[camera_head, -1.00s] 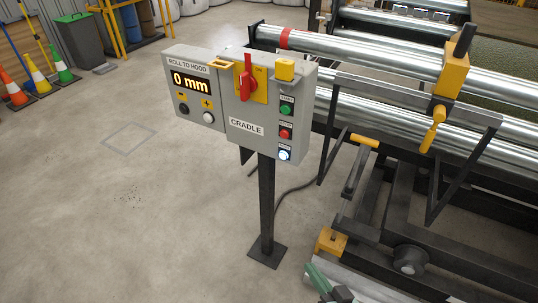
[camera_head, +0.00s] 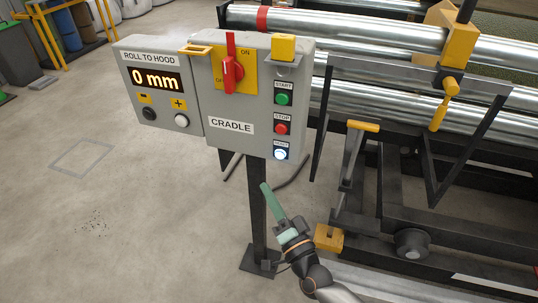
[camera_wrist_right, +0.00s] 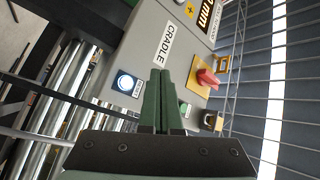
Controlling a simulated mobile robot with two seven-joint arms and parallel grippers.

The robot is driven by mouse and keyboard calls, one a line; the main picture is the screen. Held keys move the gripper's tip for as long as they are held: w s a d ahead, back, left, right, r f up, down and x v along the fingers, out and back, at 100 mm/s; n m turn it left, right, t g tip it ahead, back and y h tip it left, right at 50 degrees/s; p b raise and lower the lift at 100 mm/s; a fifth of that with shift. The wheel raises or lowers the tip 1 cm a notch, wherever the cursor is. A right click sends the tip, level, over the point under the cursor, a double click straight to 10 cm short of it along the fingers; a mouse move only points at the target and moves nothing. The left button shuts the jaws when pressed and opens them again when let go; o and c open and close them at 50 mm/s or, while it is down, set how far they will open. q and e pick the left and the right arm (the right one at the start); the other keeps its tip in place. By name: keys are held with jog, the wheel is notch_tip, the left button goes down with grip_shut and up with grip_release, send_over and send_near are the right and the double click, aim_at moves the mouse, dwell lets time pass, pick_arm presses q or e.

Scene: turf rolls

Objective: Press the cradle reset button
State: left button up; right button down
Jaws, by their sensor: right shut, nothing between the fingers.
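The grey control box labelled CRADLE (camera_head: 231,126) stands on a dark post. Its reset button (camera_head: 280,154) glows white-blue at the bottom of the column, below the red stop button (camera_head: 281,128) and green start button (camera_head: 283,99). My right gripper (camera_head: 265,186) is shut and empty, below and slightly left of the reset button, apart from it. In the right wrist view the shut green fingers (camera_wrist_right: 160,74) point toward the box, and the lit reset button (camera_wrist_right: 125,83) shows left of the fingertips. The stop button is hidden there. My left gripper is out of view.
A display (camera_head: 157,80) reading 0 mm is on the box's left part, and a red rotary switch (camera_head: 231,70) is on its upper front. Metal rollers (camera_head: 350,35) and a dark frame with a yellow-handled lever (camera_head: 362,126) stand at right.

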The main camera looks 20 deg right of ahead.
aim_at(280, 154)
dwell(0.3)
jog(key=w+d+b, duration=0.3)
jog(key=w+d, duration=0.2)
jog(key=w, duration=0.2)
jog(key=shift+w, duration=0.2)
dwell(0.3)
dwell(0.8)
dwell(0.9)
